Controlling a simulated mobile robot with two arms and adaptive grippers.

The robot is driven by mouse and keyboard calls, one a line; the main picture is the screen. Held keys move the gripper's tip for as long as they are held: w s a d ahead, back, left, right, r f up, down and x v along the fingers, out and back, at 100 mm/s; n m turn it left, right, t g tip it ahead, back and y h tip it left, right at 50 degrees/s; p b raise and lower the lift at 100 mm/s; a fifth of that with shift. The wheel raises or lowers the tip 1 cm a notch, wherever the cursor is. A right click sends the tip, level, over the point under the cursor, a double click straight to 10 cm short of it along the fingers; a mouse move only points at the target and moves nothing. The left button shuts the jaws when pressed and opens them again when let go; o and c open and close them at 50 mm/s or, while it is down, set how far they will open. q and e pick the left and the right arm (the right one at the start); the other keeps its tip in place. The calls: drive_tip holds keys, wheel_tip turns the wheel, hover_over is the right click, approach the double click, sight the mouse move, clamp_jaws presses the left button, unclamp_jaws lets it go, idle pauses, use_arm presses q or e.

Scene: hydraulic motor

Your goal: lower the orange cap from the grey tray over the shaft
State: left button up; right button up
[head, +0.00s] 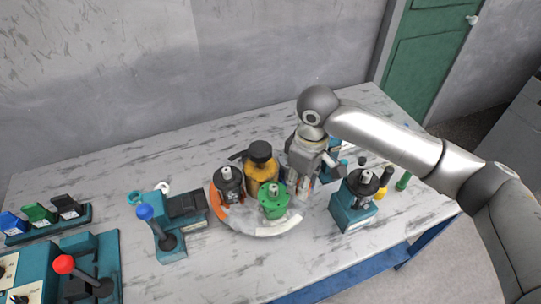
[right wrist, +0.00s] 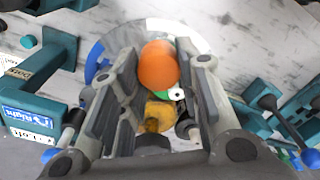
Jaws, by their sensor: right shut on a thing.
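My right gripper (head: 308,168) hangs over the right side of the round turntable. In the right wrist view its fingers stand on either side of a rounded orange cap (right wrist: 158,65), and it is shut on the cap. The gripper hides most of the cap in the head view. A green motor body (head: 273,204) with a pale shaft on top stands on the turntable, left of the gripper. I cannot tell which shaft the task means. I cannot make out a grey tray. My left gripper is not in view.
The turntable (head: 250,231) also carries a yellow body (head: 262,179) and a dark one (head: 229,186). A teal block (head: 350,214) with a dark part stands to the right, near small coloured pegs. A blue-knobbed lever (head: 146,213) stands left.

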drive_tip(key=a+n+p, duration=0.1)
drive_tip(key=a, duration=0.1)
drive_tip(key=w+a+r+n+p, duration=0.1)
drive_tip(key=a+n, duration=0.1)
drive_tip(key=w+a+n+p, duration=0.1)
drive_tip(key=a+n, duration=0.1)
drive_tip(key=shift+w+a+r, duration=0.2)
drive_tip(key=shift+r, duration=0.05)
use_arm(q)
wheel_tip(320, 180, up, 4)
use_arm(e)
drive_tip(key=shift+w+a+n, duration=0.15)
drive_tip(key=shift+a+n, duration=0.3)
drive_tip(key=shift+n, duration=0.25)
drive_tip(key=shift+f, duration=0.2)
drive_tip(key=shift+d+f+b, duration=0.1)
drive_tip(key=shift+f+b, duration=0.35)
drive_tip(key=shift+b, duration=0.15)
wheel_tip(320, 180, down, 2)
drive_tip(key=b, duration=0.3)
drive_tip(key=shift+f, duration=0.25)
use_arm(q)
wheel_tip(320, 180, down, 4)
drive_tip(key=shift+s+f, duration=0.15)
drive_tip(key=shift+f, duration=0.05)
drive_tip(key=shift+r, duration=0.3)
use_arm(e)
drive_tip(key=shift+r, duration=0.1)
